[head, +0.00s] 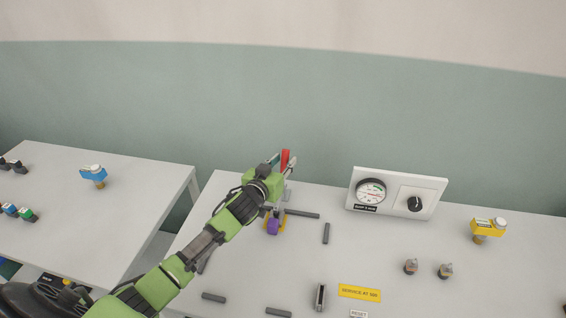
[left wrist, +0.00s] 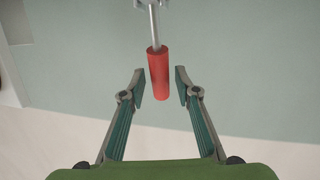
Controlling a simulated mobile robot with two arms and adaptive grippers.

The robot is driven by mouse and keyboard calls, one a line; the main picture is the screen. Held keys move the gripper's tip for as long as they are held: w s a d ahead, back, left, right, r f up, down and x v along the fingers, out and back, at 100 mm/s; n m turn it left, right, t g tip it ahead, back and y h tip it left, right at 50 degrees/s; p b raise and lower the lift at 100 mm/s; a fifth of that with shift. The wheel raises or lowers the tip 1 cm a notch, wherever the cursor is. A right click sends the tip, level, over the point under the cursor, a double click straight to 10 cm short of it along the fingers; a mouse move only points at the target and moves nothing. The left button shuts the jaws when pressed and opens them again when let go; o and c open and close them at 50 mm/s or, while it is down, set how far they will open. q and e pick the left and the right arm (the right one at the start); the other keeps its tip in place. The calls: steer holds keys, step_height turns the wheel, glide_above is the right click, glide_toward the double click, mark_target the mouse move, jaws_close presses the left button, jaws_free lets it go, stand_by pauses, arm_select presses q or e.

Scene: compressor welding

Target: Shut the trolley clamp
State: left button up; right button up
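The trolley clamp's red handle (head: 285,159) stands up from a grey metal part (head: 287,195) on the right-hand table in the head view. In the left wrist view, the red handle (left wrist: 158,74) is on a thin metal rod that runs to the top edge. My left gripper (left wrist: 159,84) is open, with a finger on each side of the handle and gaps between. In the head view my left gripper (head: 281,161) is at the handle and partly covers the clamp. The clamp's lower part is hard to make out. My right gripper is in neither view.
A purple part with an orange ring (head: 273,226) is below my gripper. Several grey bars (head: 326,233) lie on the table (head: 400,255). A gauge panel (head: 395,193) stands at the back, with a yellow device (head: 487,227) to its right. A gap separates the left table (head: 90,235).

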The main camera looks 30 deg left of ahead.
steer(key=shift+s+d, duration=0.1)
arm_select(q)
steer(key=s+r, duration=0.2)
steer(key=s, duration=1)
steer(key=shift+d+r, duration=0.25)
steer(key=shift+d, duration=0.1)
steer(key=shift+w, duration=0.1)
stand_by(0.3)
